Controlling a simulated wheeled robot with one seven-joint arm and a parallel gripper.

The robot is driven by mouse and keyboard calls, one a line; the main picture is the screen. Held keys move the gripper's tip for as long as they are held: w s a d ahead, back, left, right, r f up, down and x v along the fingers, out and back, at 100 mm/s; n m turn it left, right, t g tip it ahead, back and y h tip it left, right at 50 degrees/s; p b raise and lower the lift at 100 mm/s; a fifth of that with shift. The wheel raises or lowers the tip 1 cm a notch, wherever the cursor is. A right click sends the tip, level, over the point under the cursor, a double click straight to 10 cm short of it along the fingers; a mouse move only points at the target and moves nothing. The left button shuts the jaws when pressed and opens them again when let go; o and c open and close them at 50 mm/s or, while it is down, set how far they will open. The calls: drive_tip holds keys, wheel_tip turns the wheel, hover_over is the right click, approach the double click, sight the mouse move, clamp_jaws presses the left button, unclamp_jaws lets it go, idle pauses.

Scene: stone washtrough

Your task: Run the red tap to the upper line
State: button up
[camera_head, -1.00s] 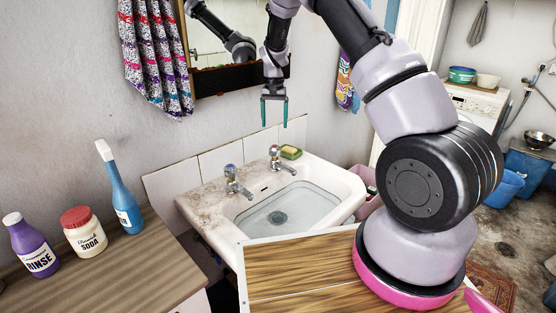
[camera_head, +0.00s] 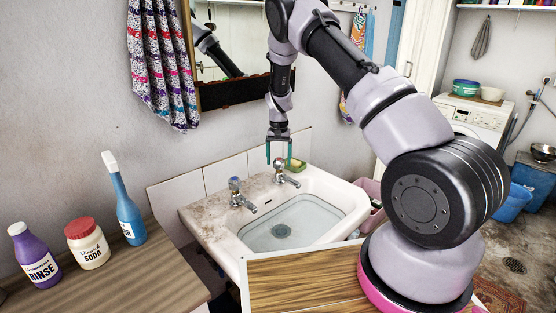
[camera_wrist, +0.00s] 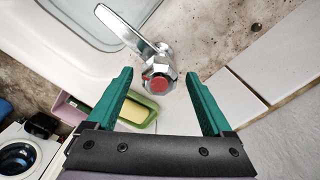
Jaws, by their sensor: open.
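The red tap (camera_head: 279,170) stands at the back right of the stone basin (camera_head: 325,187); in the wrist view its red-capped handle (camera_wrist: 160,84) faces me, with the chrome spout pointing to the upper left. My gripper (camera_head: 278,161) points down over this tap, open, with its green fingers on either side of the handle. In the wrist view the fingertips (camera_wrist: 160,78) are apart from the handle, with gaps on both sides. Clear water (camera_head: 300,220) lies in the basin above the drain. A faint line runs around the basin wall; I cannot tell which mark it is.
A second tap (camera_head: 238,193), blue-capped, stands left of the red one. A green soap dish (camera_wrist: 138,110) with yellow soap sits close beside the red tap. Several bottles stand on the left counter (camera_head: 150,270). A mirror (camera_head: 230,50) hangs behind my arm.

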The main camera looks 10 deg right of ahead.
sight(278, 159)
clamp_jaws()
drive_tip(key=shift+m, duration=1.6)
unclamp_jaws()
drive_tip(key=shift+r, duration=0.15)
wheel_tip(278, 159, up, 11)
drive_tip(key=shift+a, duration=0.1)
